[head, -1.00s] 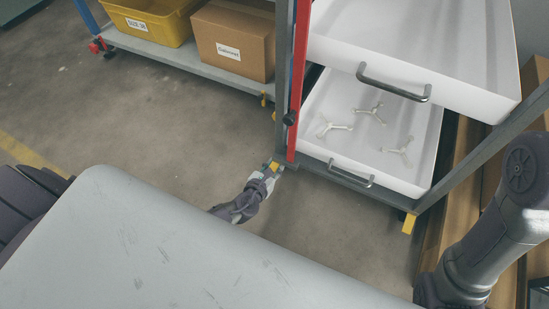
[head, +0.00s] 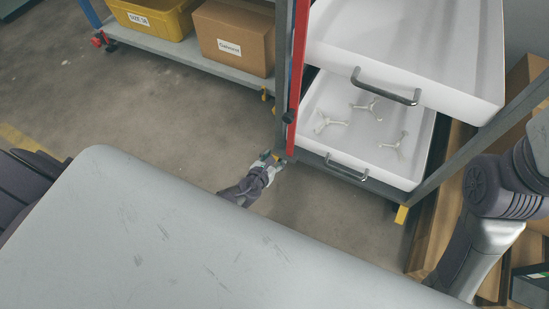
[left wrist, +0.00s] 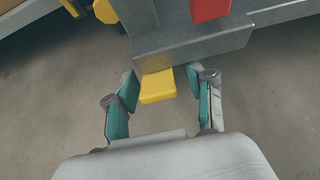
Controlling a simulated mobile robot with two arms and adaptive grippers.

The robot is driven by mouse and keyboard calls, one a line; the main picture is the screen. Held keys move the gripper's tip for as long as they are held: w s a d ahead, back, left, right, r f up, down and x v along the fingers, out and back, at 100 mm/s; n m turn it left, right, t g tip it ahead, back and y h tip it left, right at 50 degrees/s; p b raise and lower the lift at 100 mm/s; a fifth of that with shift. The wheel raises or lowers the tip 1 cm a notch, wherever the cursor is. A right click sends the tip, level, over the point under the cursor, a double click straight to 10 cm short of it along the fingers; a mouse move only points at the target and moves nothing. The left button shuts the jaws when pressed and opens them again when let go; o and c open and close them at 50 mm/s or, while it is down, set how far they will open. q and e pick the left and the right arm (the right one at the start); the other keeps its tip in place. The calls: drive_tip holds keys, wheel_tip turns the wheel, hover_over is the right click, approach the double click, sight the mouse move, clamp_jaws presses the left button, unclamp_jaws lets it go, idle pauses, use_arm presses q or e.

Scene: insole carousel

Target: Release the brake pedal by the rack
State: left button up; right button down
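The yellow brake pedal (left wrist: 157,87) sticks out from under the grey metal base of the rack (left wrist: 190,42) in the left wrist view. My left gripper (left wrist: 161,76) is open, with one teal-padded finger on each side of the pedal. A gap shows between each finger and the pedal's sides. In the head view my left gripper (head: 268,160) is low at the rack's front left corner, by the foot of the red upright (head: 298,75), and largely covers the pedal there. My right gripper is out of view; only part of the right arm shows at the right.
The rack holds white trays with handles; the lower tray (head: 375,155) contains several pale three-armed parts. Another yellow pedal (head: 402,214) is at its right corner. A shelf with a yellow bin (head: 160,18) and a cardboard box (head: 235,38) stands behind. Floor left of the rack is clear.

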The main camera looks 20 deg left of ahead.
use_arm(q)
drive_tip(key=shift+s, duration=0.15)
drive_tip(key=v, duration=1.1)
drive_tip(key=shift+s+r, duration=0.25)
drive_tip(key=shift+s, duration=0.05)
